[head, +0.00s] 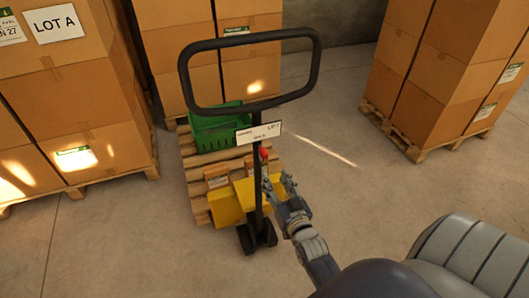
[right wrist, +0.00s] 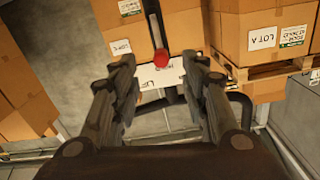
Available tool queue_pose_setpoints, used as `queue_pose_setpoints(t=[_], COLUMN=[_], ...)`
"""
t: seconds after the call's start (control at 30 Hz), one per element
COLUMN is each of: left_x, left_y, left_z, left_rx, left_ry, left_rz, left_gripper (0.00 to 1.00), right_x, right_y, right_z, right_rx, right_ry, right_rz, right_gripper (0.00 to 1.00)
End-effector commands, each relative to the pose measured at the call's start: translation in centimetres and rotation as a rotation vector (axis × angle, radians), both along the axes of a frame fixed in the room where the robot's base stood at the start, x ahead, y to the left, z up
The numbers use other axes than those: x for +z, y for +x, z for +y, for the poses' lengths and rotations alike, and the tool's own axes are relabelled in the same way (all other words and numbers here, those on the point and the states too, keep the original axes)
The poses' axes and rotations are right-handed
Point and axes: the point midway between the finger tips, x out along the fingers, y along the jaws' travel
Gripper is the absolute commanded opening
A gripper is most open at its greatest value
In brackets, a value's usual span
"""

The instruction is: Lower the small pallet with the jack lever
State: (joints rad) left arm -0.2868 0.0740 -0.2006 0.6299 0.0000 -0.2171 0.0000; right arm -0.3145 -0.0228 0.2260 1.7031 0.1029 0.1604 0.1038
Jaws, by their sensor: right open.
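The pallet jack stands in the middle of the head view, with a black loop handle (head: 250,108), a yellow body (head: 228,204) and small dark wheels. A lever with a red knob (head: 264,154) sits on the handle column below a white label (head: 258,133). The small wooden pallet (head: 196,177) is behind the yellow body, over the forks. My right gripper (head: 279,181) is open just right of the column, close below the red knob. In the right wrist view the red knob (right wrist: 161,59) shows between the open fingers, beyond their tips. My left gripper is out of view.
A green crate (head: 215,130) and small cartons (head: 217,178) are on the small pallet. Tall carton stacks on pallets stand at left (head: 75,105), behind (head: 180,45) and at right (head: 440,75). The concrete floor (head: 330,150) between the jack and the right stack is clear.

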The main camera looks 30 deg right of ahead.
Motion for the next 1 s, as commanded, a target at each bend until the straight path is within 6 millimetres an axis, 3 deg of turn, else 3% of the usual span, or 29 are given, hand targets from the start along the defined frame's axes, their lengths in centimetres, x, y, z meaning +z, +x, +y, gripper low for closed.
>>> queue_pose_setpoints(t=[0.17, 0.4, 0.7, 1.0], left_x=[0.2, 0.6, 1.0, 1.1], left_y=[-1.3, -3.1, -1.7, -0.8], left_z=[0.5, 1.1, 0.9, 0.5], left_rx=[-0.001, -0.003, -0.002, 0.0], left_ry=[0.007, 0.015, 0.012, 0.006], left_rz=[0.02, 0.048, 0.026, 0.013], left_gripper=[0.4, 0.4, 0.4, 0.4], right_x=[1.2, 1.2, 1.0, 0.9], right_y=[1.4, 5.6, 9.7, 10.5], right_z=[-0.6, -1.6, -2.6, -2.8], right_rx=[-0.006, -0.006, -0.004, -0.004], right_ry=[-0.002, -0.003, -0.003, -0.004], right_rz=[-0.024, -0.022, -0.02, -0.019], right_gripper=[0.41, 0.41, 0.41, 0.41])
